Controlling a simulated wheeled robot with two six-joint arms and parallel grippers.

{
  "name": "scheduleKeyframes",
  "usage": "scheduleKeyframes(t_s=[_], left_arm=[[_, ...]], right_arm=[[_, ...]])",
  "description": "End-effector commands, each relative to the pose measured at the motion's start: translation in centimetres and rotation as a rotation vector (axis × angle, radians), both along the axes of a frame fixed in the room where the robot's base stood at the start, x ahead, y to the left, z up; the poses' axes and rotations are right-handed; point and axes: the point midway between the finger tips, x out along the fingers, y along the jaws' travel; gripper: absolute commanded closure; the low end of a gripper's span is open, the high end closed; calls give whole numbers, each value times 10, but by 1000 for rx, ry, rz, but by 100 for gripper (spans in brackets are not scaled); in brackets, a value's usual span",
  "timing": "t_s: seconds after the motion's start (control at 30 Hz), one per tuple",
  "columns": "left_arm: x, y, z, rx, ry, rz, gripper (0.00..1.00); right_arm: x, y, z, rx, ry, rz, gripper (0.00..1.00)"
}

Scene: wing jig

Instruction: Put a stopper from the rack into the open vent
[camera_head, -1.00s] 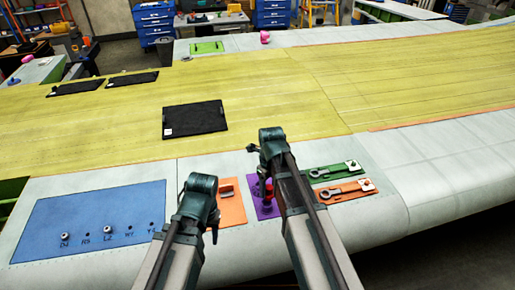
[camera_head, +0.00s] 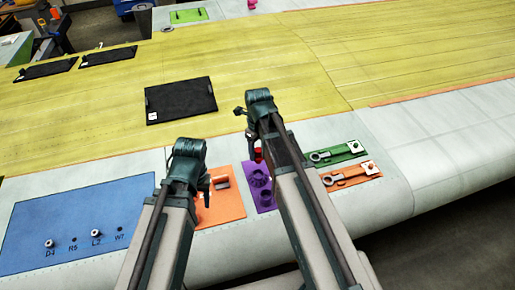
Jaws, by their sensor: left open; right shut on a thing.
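A purple rack (camera_head: 262,186) with round sockets lies on the wing's pale edge, partly behind my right arm. My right gripper (camera_head: 254,143) is shut on a red stopper (camera_head: 258,154), held at the rack's far end; the arm hides part of it. My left gripper (camera_head: 205,182) is open and empty above an orange plate (camera_head: 222,200). A blue panel (camera_head: 85,205) at the left has a row of labelled vents. Pale stoppers show at D4 (camera_head: 49,244) and L2 (camera_head: 97,233). R5 (camera_head: 73,239) and W7 (camera_head: 119,229) look like small dark holes. My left arm hides the panel's right end.
A green plate (camera_head: 336,153) and an orange plate (camera_head: 350,174), each with a wrench-like tool, lie right of my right arm. A black tray (camera_head: 181,99) lies on the yellow wing skin behind my grippers. The pale surface at the right is clear.

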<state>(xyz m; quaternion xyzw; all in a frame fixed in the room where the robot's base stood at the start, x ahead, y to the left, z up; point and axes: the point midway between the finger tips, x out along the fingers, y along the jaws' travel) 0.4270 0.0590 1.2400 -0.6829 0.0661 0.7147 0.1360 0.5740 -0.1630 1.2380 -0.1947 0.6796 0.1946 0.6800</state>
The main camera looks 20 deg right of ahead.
Motion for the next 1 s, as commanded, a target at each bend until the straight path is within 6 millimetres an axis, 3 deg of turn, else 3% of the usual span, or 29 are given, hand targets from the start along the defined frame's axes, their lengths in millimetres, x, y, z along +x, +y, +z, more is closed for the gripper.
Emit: scheduleKeyframes(t_s=[0.6, 1.0], left_arm=[[1, 1, -62, 2, 0, -32, 50], [1, 1, -66, 2, 1, -36, 50]], right_arm=[[0, 0, -62, 0, 0, 0, 94], [0, 0, -66, 0, 0, 0, 94]])
